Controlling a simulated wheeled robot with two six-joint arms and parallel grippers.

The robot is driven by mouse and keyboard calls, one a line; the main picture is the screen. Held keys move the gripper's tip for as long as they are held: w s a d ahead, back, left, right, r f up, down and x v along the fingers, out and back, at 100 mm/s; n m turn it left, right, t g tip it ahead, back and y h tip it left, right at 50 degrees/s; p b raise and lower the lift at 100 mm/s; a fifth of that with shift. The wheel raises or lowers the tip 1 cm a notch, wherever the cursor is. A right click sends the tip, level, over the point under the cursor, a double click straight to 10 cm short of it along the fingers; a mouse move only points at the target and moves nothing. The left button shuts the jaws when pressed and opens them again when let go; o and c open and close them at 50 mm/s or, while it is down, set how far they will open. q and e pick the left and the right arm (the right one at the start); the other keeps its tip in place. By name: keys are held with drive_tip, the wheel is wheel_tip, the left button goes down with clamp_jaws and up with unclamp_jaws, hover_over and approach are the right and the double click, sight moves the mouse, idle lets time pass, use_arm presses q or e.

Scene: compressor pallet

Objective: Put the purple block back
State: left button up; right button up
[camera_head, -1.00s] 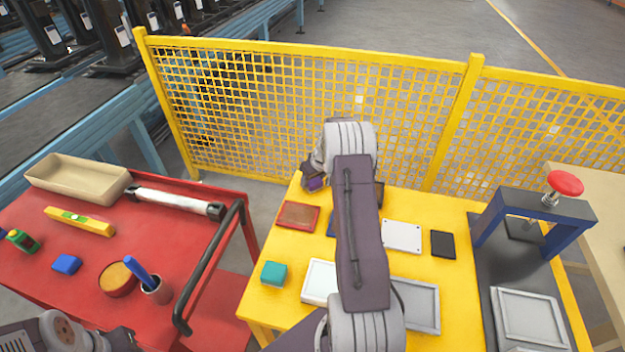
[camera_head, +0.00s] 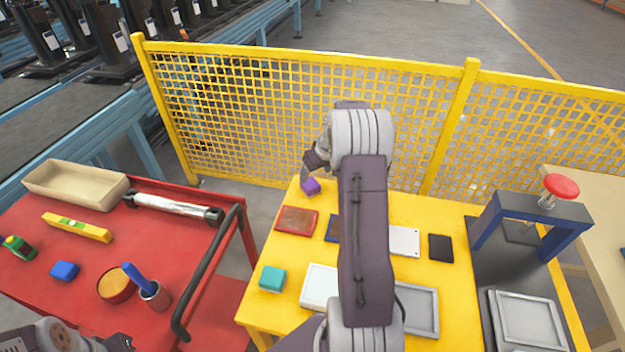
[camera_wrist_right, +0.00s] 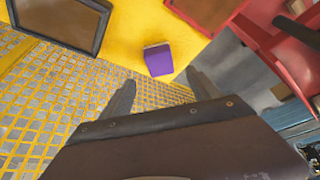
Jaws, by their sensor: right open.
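The purple block (camera_head: 310,187) sits on the yellow table (camera_head: 262,318) near its back left corner. In the right wrist view the block (camera_wrist_right: 158,60) lies just beyond the fingertips, close to the table's edge. My right gripper (camera_wrist_right: 160,88) is open and empty, with one finger to each side of the block's near end and a visible gap to it. In the head view the right gripper (camera_head: 308,170) is just behind the block, partly hidden by my own forearm. Only part of my left arm shows at the bottom left; its gripper is not visible.
A red-framed brown panel (camera_head: 297,220), a teal block (camera_head: 272,278), a white tray (camera_head: 318,287) and a black plate (camera_head: 441,248) lie on the table. A yellow mesh fence (camera_head: 290,110) stands behind. A red cart (camera_head: 190,250) is left, a press (camera_head: 535,208) right.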

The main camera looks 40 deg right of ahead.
drive_tip(key=s+a+r+g+y, duration=0.1)
drive_tip(key=s+a, duration=0.3)
drive_tip(key=a, duration=0.5)
drive_tip(key=s+a+g, duration=0.1)
drive_tip(key=s+a, duration=0.2)
drive_tip(key=a, duration=0.5)
drive_tip(key=s+a+p, duration=0.1)
drive_tip(key=s+a, duration=0.4)
drive_tip(key=s, duration=0.2)
drive_tip(key=s+a+r+n+g+p, duration=0.1)
drive_tip(key=s+a+p, duration=0.1)
drive_tip(key=s+a, duration=0.2)
drive_tip(key=shift+s+a+r, duration=0.2)
drive_tip(key=shift+s+a, duration=0.2)
drive_tip(key=shift+s, duration=1.15)
